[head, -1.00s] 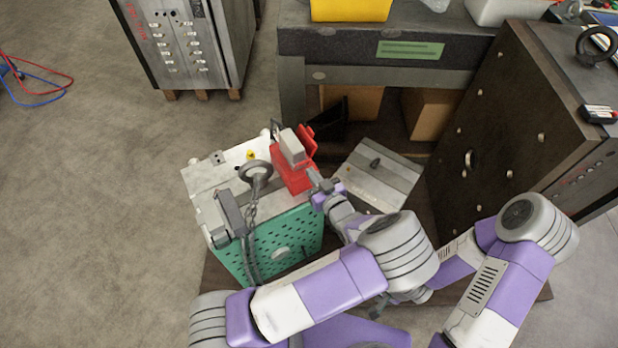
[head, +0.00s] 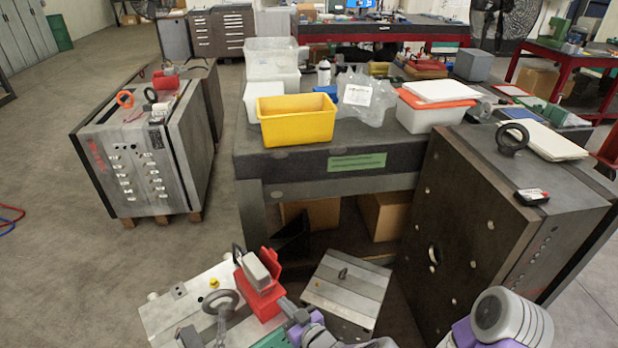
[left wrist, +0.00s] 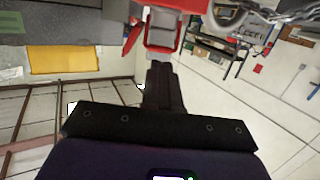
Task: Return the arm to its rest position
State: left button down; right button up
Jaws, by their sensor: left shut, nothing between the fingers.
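My left gripper (head: 288,306) is at the bottom of the head view, just right of and below a red holder (head: 262,303) with a grey block (head: 257,268) on it. In the left wrist view, my left gripper (left wrist: 163,68) has its dark fingers shut together and empty. The red holder (left wrist: 163,8) is beyond the fingertips there; I cannot tell whether they touch. Only the elbow of my right arm shows, at the lower right of the head view; its gripper is out of view.
The holder stands on a mould base (head: 165,318) with a lifting ring (head: 222,302). A smaller grey mould plate (head: 345,290) lies to its right. A large dark mould base (head: 480,215) stands at right. The workbench (head: 330,183) with a yellow bin (head: 297,120) is behind.

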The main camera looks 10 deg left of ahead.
pick_arm(q)
jog(key=s+a+f+m+g+h+p, duration=0.1)
jog(key=s+a+f+m+g+h, duration=0.15)
jog(key=f, duration=0.45)
jog(key=s+a+f+m+g+h, duration=0.1)
jog(key=s+a+f+g+h, duration=0.2)
jog(key=f, duration=0.4)
jog(key=s+d+m+g+h, duration=0.1)
jog(key=s+d+g+h, duration=0.1)
jog(key=s+d+h, duration=0.2)
jog(key=s+d+m+g+h+p, duration=0.1)
jog(key=s+d+m+g+h, duration=0.1)
jog(key=s+h, duration=0.4)
jog(key=s+d+g, duration=0.1)
jog(key=s+d, duration=0.1)
jog(key=s, duration=0.2)
jog(key=shift+s+d+f, duration=0.2)
jog(key=shift+s+f, duration=0.1)
